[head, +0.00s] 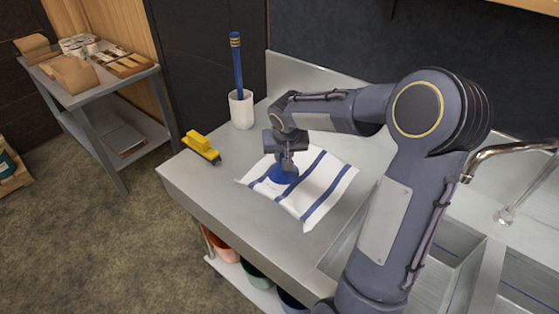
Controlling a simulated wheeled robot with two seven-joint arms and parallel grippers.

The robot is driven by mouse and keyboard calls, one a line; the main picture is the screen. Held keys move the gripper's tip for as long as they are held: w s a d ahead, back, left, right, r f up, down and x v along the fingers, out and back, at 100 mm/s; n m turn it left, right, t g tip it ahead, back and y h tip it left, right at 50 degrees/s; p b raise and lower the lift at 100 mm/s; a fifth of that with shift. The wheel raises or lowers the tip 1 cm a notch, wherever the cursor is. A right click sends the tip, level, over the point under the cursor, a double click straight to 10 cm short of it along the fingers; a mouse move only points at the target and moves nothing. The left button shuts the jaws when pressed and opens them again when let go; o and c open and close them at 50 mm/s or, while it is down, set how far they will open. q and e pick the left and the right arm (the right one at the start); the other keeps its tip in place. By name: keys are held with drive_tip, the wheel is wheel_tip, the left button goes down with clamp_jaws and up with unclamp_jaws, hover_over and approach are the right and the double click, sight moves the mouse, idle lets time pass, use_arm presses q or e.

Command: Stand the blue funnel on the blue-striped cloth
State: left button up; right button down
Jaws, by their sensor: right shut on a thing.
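The blue funnel (283,175) is at the left part of the blue-striped cloth (321,190), wide end down. The cloth is white with blue stripes and lies on the steel counter. My right gripper (287,163) is shut on the top of the funnel from above. The funnel looks upright; whether its rim touches the cloth or hovers just above it I cannot tell. The gripper hides the funnel's upper part. My left gripper is not in view.
A yellow brush (201,146) lies near the counter's left edge. A white cup (241,109) holding a blue-handled tool (236,62) stands behind. A sink (440,272) and tap (512,150) are at the right. Coloured buckets (256,274) sit below the counter.

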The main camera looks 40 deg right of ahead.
sight(279, 168)
drive_tip(key=w+f, duration=0.2)
drive_tip(key=f, duration=0.1)
drive_tip(key=shift+w+d, duration=0.2)
drive_tip(key=shift+w, duration=0.1)
wheel_tip(279, 168, down, 4)
drive_tip(key=shift+w+r+p, duration=0.15)
drive_tip(key=shift+r+p, duration=0.05)
drive_tip(key=shift+p, duration=0.1)
drive_tip(key=shift+r, duration=0.1)
drive_tip(key=shift+f+b, duration=0.45)
drive_tip(key=shift+b, duration=0.15)
drive_tip(key=c, duration=1.5)
unclamp_jaws()
drive_tip(key=shift+a, duration=0.1)
drive_tip(key=shift+o, duration=1.2)
drive_tip(key=shift+s, duration=0.25)
drive_tip(key=shift+f, duration=0.1)
